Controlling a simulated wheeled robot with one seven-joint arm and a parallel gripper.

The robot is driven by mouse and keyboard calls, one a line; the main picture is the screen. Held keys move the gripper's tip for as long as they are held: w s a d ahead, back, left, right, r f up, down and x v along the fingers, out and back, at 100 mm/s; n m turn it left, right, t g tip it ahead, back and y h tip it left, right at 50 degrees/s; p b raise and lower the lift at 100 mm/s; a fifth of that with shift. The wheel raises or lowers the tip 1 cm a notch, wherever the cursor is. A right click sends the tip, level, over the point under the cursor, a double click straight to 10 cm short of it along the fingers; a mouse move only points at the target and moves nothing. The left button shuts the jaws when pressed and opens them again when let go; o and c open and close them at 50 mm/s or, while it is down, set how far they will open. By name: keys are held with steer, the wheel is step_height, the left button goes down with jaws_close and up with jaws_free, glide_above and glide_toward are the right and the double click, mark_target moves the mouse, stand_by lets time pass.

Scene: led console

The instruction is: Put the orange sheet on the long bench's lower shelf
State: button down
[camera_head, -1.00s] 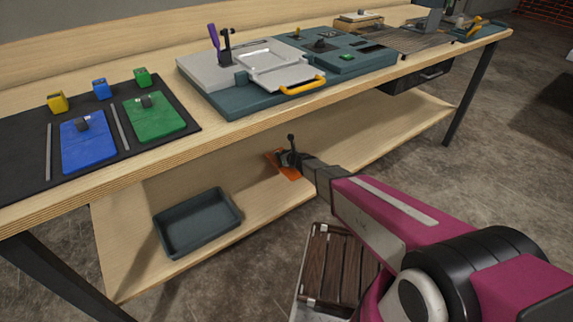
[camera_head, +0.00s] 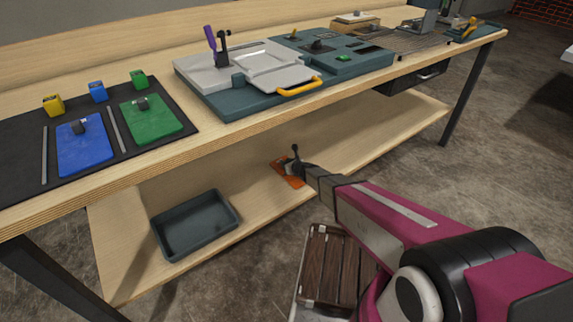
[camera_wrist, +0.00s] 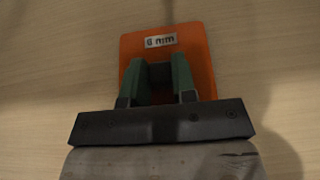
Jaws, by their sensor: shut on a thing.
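The orange sheet (camera_wrist: 203,48) carries a small "6 mm" label and shows close up in the wrist view. It also shows in the head view (camera_head: 288,177), partly hidden by my gripper, at the long bench's lower shelf (camera_head: 262,197). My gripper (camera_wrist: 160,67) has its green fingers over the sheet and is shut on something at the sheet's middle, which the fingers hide. The sheet looks flat against or just above the pale wood; I cannot tell whether it touches. In the head view my gripper (camera_head: 292,168) reaches in under the bench top.
A dark grey tray (camera_head: 195,224) stands on the lower shelf to the left. Blue (camera_head: 84,146) and green (camera_head: 152,117) sheets lie on a black mat on the bench top. A slatted wooden stool (camera_head: 338,264) stands in front. The shelf's right part is clear.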

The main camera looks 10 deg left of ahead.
steer(key=shift+f, duration=0.15)
steer(key=c, duration=0.9)
jaws_free()
